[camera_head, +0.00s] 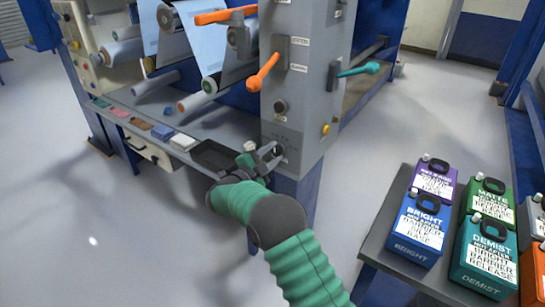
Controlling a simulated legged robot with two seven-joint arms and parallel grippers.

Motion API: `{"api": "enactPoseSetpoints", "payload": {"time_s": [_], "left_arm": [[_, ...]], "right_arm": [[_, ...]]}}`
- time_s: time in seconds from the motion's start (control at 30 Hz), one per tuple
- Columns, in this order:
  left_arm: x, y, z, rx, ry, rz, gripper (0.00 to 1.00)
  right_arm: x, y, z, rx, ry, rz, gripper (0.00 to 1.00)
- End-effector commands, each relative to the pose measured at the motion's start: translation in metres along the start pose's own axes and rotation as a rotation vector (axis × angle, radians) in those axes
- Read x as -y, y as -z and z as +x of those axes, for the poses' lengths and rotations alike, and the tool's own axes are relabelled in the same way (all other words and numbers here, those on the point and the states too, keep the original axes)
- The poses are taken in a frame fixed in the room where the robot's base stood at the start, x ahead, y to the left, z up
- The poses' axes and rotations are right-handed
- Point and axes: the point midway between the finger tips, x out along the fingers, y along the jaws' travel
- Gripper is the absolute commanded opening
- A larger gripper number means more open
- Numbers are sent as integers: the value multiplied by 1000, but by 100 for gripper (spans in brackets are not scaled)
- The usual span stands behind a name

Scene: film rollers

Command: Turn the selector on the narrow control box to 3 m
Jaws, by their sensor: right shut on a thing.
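The narrow control box (306,120) is the grey upright housing at the end of the roller machine. It carries orange levers, a teal lever and dark knobs. My right gripper (272,153) is at the low front face of this box, its fingers closed around a small dark knob (278,151), which appears to be the selector. The fingers partly hide the knob, and the scale marks around it are too small to read, so I cannot tell its setting. My left gripper is not in view.
An orange lever (263,72) and another dark knob (280,106) sit above my gripper. A teal lever (357,69) sticks out to the right. A dark tray (213,156) lies on the machine's ledge. A bench at right holds several coloured canisters, including a blue one (418,228).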

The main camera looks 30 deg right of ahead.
Motion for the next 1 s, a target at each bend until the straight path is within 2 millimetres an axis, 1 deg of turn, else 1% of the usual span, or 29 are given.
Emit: {"api": "enactPoseSetpoints", "payload": {"time_s": [0.03,0.27,0.57,1.0], "left_arm": [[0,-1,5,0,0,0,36],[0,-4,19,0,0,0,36],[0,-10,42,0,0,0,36],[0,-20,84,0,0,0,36]], "right_arm": [[-2,-2,0,3,1,43,0],[-2,-3,0,3,0,262,0],[-2,-3,0,4,0,547,0],[-2,-3,0,4,-1,958,0]]}}
